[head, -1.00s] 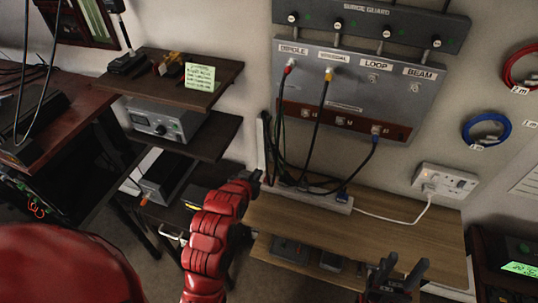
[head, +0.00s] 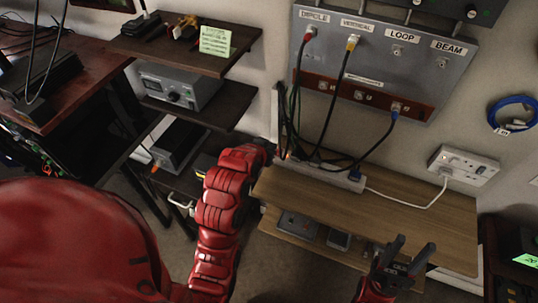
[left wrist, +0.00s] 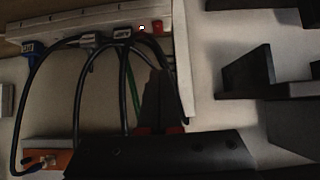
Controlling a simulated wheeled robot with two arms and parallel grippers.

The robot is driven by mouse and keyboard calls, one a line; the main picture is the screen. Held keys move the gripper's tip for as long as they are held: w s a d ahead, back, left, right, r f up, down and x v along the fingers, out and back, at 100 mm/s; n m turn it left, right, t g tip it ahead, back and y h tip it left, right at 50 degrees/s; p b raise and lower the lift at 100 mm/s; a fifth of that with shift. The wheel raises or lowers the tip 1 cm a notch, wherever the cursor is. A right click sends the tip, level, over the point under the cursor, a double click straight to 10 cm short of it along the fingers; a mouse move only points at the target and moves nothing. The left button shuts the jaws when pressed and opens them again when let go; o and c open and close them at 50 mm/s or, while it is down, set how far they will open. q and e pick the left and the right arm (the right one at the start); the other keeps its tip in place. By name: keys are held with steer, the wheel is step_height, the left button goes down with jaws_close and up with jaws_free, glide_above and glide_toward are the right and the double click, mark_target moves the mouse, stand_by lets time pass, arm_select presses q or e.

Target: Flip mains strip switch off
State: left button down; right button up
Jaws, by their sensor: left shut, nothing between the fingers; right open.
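The white mains strip (head: 318,175) lies along the back of the wooden shelf, with cables plugged in. In the left wrist view the strip (left wrist: 70,28) runs across the top, and its red switch (left wrist: 158,27) sits near its right end beside a small bright light (left wrist: 142,28). My left gripper (left wrist: 158,78) is shut and empty, pointing at the strip's switch end with a visible gap in the picture; contact cannot be seen. In the head view my red arm hides most of it. My right gripper (head: 412,246) is open and empty in front of the shelf.
Black cables (left wrist: 80,90) hang close to the left gripper. A grey panel (head: 385,60) with labelled sockets is above the strip. A wall outlet (head: 464,165) is at the right. Dark shelves (head: 205,105) stand left of my left arm. The wooden shelf's front (head: 420,205) is clear.

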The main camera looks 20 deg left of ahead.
arm_select(q)
steer(key=p, duration=0.3)
glide_above(278, 154)
steer(key=f, duration=0.4)
steer(key=shift+s+f, duration=0.1)
steer(key=shift+s, duration=0.3)
step_height(278, 154, down, 3)
steer(key=shift+w+r+p, duration=0.15)
steer(key=shift+r+p, duration=0.05)
steer(key=shift+p, duration=0.2)
steer(key=shift+f, duration=0.7)
steer(key=shift+w, duration=0.1)
steer(key=shift+f, duration=0.1)
steer(key=shift+w+f+g, duration=0.2)
steer(key=shift+f+g, duration=0.05)
steer(key=shift+g, duration=0.05)
steer(key=shift+s, duration=0.1)
